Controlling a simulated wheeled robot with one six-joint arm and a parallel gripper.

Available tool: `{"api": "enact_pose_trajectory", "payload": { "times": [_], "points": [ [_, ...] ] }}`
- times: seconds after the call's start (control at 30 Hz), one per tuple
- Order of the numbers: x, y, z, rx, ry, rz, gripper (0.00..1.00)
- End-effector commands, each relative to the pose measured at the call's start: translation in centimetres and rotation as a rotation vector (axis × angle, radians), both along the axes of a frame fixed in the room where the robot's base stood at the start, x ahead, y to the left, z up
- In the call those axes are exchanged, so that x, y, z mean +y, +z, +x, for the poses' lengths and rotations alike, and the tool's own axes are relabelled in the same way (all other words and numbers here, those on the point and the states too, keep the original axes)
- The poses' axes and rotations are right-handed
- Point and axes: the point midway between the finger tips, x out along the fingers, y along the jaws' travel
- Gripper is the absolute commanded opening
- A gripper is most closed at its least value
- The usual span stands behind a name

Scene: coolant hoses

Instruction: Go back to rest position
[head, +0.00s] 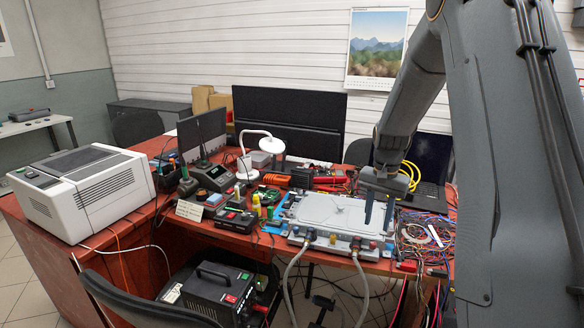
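My gripper (379,210) hangs over the right part of a grey cold-plate unit (330,213) on the red workbench. Its two dark fingers point down and stand apart, with nothing seen between them. Whether the fingertips touch the unit cannot be told. Two grey hoses, a left one (291,278) and a right one (362,285), hang from the unit's front edge. Their upper ends meet the fittings there; how firmly they are seated cannot be told. My arm comes down from the upper right and hides part of the bench's right end.
A white box-shaped machine (85,190) fills the bench's left end. A white lamp (247,150), dark monitors (290,120) and tools crowd the back. Tangled wires (418,235) and a laptop (428,165) lie right. A black power unit (215,290) and a chair (150,312) stand in front.

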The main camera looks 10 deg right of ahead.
Motion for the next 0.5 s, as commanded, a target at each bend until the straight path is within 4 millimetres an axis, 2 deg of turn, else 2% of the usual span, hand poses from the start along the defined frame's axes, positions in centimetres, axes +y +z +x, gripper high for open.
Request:
{"api": "enact_pose_trajectory", "payload": {
  "times": [0.07, 0.17, 0.37, 0.5],
  "points": [
    [0.8, 0.3, -0.6, -0.002, 0.024, -0.001, 0.34],
    [3.3, 1.0, -2.4, -0.007, 0.101, -0.003, 0.34],
    [9.6, 2.5, -8.9, -0.024, 0.337, -0.008, 0.34],
    [13.3, 3.0, -14.3, -0.036, 0.504, -0.013, 0.34]
  ]
}}
